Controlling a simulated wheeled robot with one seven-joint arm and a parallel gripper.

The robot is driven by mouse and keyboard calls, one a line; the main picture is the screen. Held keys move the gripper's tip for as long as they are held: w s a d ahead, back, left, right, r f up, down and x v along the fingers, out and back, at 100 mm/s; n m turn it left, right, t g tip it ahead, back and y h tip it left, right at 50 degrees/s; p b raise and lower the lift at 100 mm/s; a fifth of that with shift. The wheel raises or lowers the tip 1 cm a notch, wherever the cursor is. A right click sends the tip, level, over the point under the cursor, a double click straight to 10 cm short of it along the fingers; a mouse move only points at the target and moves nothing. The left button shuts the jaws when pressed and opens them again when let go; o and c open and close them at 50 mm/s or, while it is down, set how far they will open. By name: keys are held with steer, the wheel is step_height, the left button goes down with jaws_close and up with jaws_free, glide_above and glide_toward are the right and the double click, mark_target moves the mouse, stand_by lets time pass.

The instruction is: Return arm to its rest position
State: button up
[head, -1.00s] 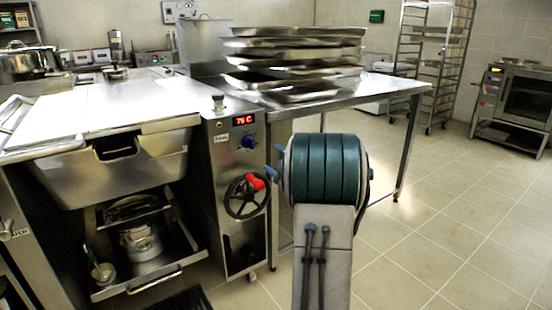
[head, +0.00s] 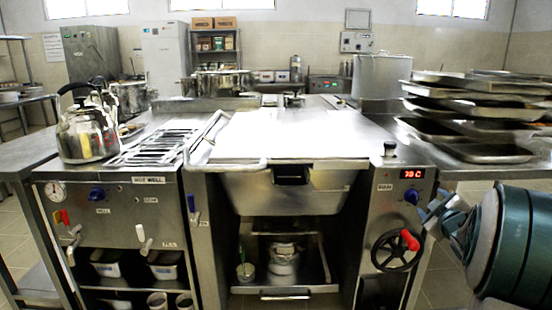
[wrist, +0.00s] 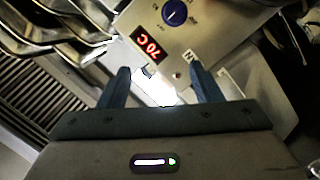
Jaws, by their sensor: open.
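My gripper (wrist: 158,85) is open and empty in the wrist view, its two dark fingers spread apart. Beyond the fingers is the control panel (wrist: 215,30) of the cooking unit, with a red lit display and a blue knob. In the head view my gripper (head: 436,212) is at the right, in front of the panel's right edge. Its fingers appear close to the blue knob (head: 411,198) and the red-handled wheel (head: 400,248); whether they touch cannot be told. My thick teal wrist fills the lower right corner.
The pan unit's flat lid (head: 290,135) is closed, with a pull-out shelf (head: 290,278) of pots below. A kettle (head: 86,130) stands on the left counter. Stacked metal trays (head: 485,155) sit on the right table. Floor shows at the lower right.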

steer(key=s+a+r+m+g+h+p, duration=0.1)
steer(key=s+a+r+m+g+p, duration=0.25)
steer(key=a+r+p, duration=0.35)
steer(key=s+a+r+m+g+y+p, duration=0.1)
steer(key=s+a+r+g+p, duration=0.2)
steer(key=s+a+p, duration=0.3)
steer(key=s+a+r+m+g+y+p, duration=0.1)
steer(key=s+a+p, duration=0.5)
steer(key=s, duration=0.6)
steer(key=s+a+r+m+g+y+p, duration=0.1)
steer(key=s+a+r+m+g+p, duration=0.2)
steer(key=s+a+r+g+p, duration=0.3)
steer(key=s+a, duration=0.3)
steer(key=s, duration=0.1)
steer(key=shift+r+y+p, duration=0.3)
steer(key=shift+y, duration=0.1)
